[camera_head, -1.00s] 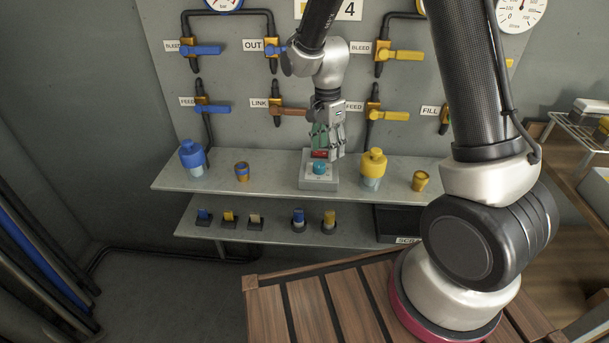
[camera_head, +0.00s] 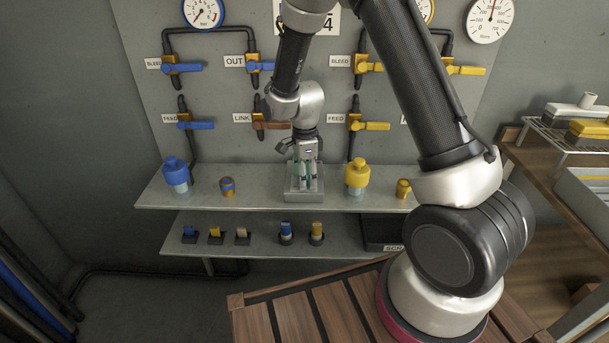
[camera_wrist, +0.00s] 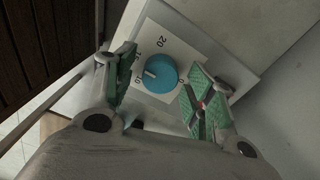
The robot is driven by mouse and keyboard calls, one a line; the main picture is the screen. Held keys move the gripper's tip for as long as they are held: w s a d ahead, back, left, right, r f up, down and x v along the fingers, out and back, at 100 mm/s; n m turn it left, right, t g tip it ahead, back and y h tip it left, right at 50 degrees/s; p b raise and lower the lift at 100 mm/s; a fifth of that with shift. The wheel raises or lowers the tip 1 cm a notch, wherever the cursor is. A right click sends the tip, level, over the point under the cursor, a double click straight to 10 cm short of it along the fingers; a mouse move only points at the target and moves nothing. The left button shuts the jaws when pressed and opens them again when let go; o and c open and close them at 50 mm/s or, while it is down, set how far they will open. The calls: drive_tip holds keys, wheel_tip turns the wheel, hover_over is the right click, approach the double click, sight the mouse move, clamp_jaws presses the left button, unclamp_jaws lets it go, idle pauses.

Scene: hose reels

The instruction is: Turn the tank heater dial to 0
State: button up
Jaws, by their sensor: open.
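The tank heater dial (camera_wrist: 160,72) is a round teal knob on a white scale plate (camera_wrist: 185,52), on top of a grey box (camera_head: 305,197) on the upper shelf. In the wrist view its white pointer mark points left, toward printed numbers that look like 10 or 15. A 20 shows at the top of the scale and a 0 at the lower right. My gripper (camera_wrist: 165,90) is open, with green-padded fingers on either side of the dial and visible gaps to it. In the head view my gripper (camera_head: 308,180) points down over the box and hides the dial.
A blue-capped jar (camera_head: 176,174) and small blue-orange cup (camera_head: 228,187) stand left; a yellow-capped jar (camera_head: 357,178) stands close right, with a yellow cup (camera_head: 403,188) beyond. Valves and pipes line the wall behind. The lower shelf (camera_head: 265,250) holds several small coloured items.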

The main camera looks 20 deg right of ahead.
drive_tip(key=c, duration=1)
